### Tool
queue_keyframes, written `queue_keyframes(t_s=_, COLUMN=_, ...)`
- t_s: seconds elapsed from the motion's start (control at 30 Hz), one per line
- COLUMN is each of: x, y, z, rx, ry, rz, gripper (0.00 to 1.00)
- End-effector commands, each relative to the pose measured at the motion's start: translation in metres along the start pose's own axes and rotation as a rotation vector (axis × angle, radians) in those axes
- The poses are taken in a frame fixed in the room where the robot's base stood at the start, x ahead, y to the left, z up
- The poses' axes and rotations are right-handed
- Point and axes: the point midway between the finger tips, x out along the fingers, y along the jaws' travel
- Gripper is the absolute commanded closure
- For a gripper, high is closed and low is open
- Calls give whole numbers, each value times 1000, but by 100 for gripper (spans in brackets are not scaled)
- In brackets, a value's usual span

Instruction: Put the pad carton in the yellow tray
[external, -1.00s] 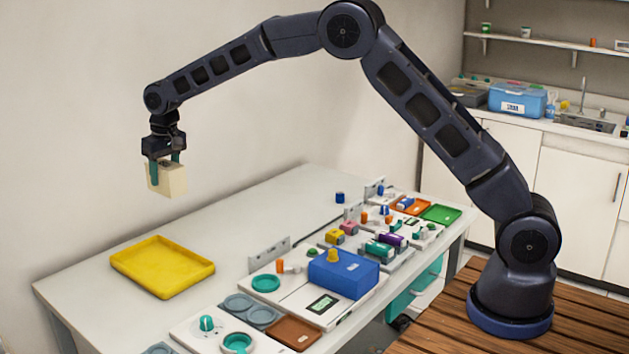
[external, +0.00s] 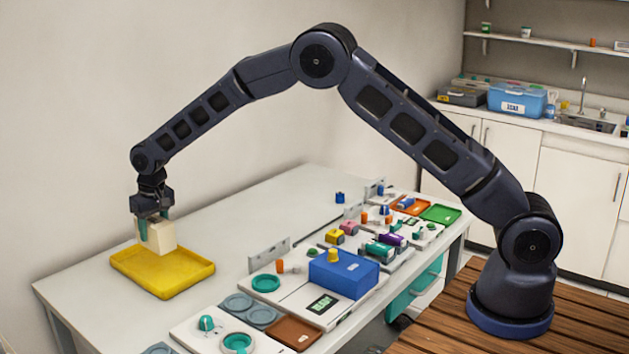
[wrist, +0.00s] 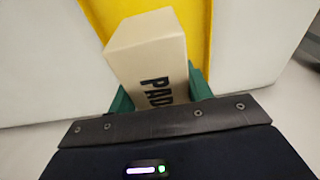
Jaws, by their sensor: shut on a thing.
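The pad carton is a cream box (external: 161,236) with dark "PAD" lettering, which shows in the wrist view (wrist: 148,52). My gripper (external: 152,225) is shut on it, with green fingers on either side of the box in the wrist view (wrist: 160,88). The yellow tray (external: 180,281) lies flat on the left part of the white table. In the external view the carton overlaps the back part of the tray. The wrist view shows the yellow tray (wrist: 198,18) beyond the carton. Whether the carton's underside touches the tray is hard to tell.
To the right of the tray stand a blue box (external: 343,272), a teal ring (external: 265,283), grey round dishes (external: 237,302) and a brown tray (external: 292,333). An upright grey plate (external: 268,255) stands behind them. The table behind the yellow tray is clear.

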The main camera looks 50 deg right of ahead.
Motion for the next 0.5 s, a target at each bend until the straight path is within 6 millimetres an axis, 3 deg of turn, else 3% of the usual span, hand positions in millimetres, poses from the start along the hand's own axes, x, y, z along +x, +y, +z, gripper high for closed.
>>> queue_keyframes(t_s=0.1, x=18, y=0, z=3, rx=0, ry=-1, rz=1, gripper=75)
queue_keyframes(t_s=0.37, x=32, y=0, z=5, rx=0, ry=1, rz=0, gripper=75)
queue_keyframes(t_s=0.5, x=50, y=0, z=8, rx=0, ry=-2, rz=1, gripper=75)
